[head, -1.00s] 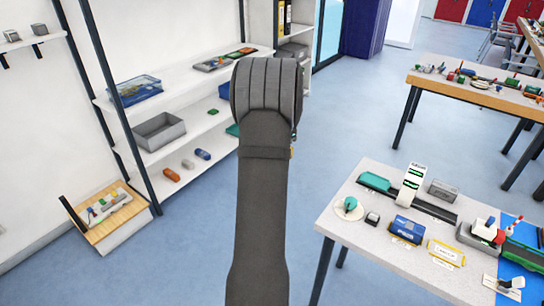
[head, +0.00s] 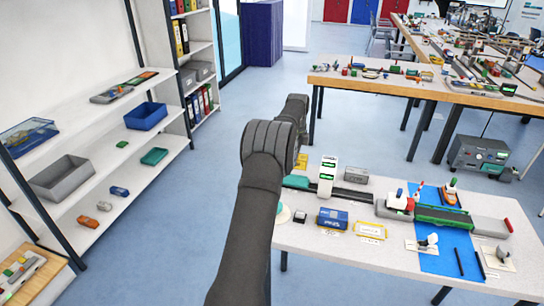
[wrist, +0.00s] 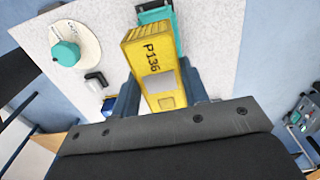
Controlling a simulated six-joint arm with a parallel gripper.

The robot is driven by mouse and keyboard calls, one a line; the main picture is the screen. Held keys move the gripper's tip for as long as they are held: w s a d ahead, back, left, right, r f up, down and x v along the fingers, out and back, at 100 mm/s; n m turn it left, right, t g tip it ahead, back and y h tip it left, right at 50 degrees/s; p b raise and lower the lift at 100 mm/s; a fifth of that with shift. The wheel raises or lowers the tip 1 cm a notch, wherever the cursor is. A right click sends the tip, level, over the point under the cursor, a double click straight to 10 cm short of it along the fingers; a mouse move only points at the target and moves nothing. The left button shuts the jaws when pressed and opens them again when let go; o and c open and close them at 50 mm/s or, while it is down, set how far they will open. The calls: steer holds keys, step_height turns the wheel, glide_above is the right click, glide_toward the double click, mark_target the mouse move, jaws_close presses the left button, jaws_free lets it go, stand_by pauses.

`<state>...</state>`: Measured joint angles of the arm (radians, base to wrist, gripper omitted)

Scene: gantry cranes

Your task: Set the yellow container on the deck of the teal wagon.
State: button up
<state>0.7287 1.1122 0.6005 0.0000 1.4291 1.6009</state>
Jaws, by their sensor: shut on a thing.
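The yellow container (wrist: 152,58), marked P136, is gripped between the two dark fingers of my gripper (wrist: 163,88) in the wrist view. In the head view a small part of the yellow container (head: 302,162) shows beyond my arm, which hides my gripper. The teal wagon (wrist: 158,14) shows just beyond the container's far end in the wrist view, partly covered by it. The teal wagon (head: 297,181) also shows in the head view at the left of the table, partly behind my arm. The container appears above it; the gap cannot be judged.
A white arch with green displays (head: 328,176) stands over the dark track, right of the wagon. A blue container (head: 332,218), a yellow-edged card (head: 370,231) and a grey box (head: 356,175) are nearby. A round disc with a teal knob (wrist: 68,52) lies left in the wrist view.

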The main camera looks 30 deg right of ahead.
steer(key=shift+s+d+f, duration=0.1)
steer(key=shift+s+d, duration=0.05)
steer(key=shift+d, duration=0.15)
steer(key=shift+f, duration=2.85)
steer(key=shift+f, duration=0.75)
steer(key=o, duration=1)
steer(key=shift+r, duration=0.1)
steer(key=shift+r, duration=3.45)
